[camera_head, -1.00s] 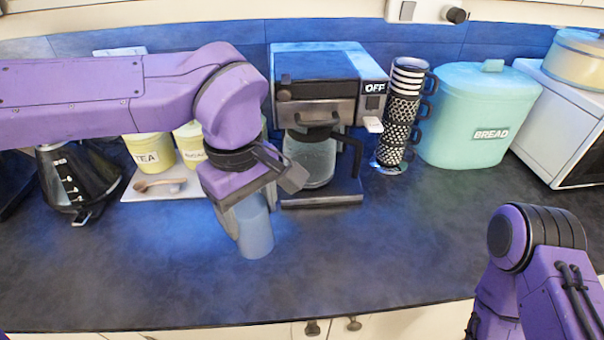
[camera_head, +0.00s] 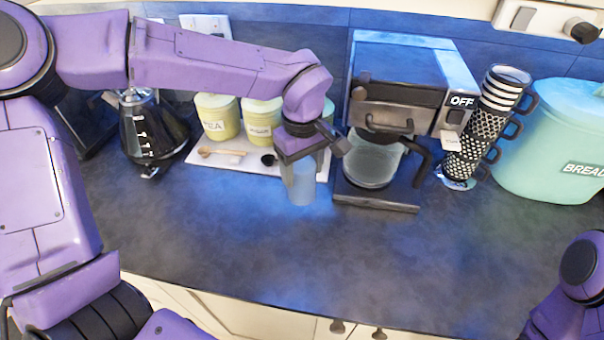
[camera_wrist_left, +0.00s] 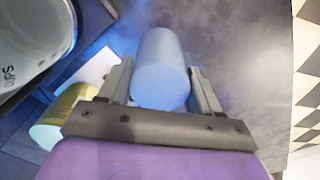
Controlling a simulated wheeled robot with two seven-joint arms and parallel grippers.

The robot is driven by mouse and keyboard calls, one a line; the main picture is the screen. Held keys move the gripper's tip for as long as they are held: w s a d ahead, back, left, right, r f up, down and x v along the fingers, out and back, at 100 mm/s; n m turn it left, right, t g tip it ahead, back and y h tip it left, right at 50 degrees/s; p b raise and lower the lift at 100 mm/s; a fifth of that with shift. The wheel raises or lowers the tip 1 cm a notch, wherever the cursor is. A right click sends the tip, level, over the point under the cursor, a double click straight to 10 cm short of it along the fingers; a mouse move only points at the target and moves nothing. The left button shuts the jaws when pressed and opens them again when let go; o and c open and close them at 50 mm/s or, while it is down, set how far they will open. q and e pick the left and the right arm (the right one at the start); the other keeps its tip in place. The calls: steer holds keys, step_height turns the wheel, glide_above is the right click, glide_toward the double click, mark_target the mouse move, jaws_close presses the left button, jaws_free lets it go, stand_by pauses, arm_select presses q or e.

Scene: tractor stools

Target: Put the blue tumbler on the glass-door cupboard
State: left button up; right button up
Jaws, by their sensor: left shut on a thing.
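The blue tumbler (camera_head: 302,186) is upright, just left of the coffee maker in the head view. My left gripper (camera_head: 310,160) is shut on it from behind and above, with the fingers on either side. In the left wrist view the tumbler (camera_wrist_left: 161,70) sits between the two fingers of the left gripper (camera_wrist_left: 160,88). I cannot tell whether its base touches the counter. The glass-door cupboard is not in view. Part of my right arm shows at the lower right, but its gripper is outside the picture.
A coffee maker (camera_head: 400,85) with a glass jug stands right of the tumbler. Stacked patterned mugs (camera_head: 470,140) and a green bread bin (camera_head: 550,145) are further right. Yellow canisters (camera_head: 218,118) and a black kettle (camera_head: 150,130) are left. The front counter (camera_head: 330,255) is clear.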

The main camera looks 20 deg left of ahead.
arm_select(q)
steer(key=shift+w+a+f, duration=0.35)
steer(key=shift+w+f, duration=0.25)
steer(key=shift+f, duration=0.2)
steer(key=shift+w+a+f, duration=0.15)
steer(key=shift+w+f, duration=0.05)
steer(key=shift+f, duration=0.85)
steer(key=shift+w+a+f, duration=0.1)
steer(key=shift+w+f, duration=0.1)
steer(key=shift+f, duration=0.85)
steer(key=o, duration=1.2)
steer(key=shift+f, duration=0.1)
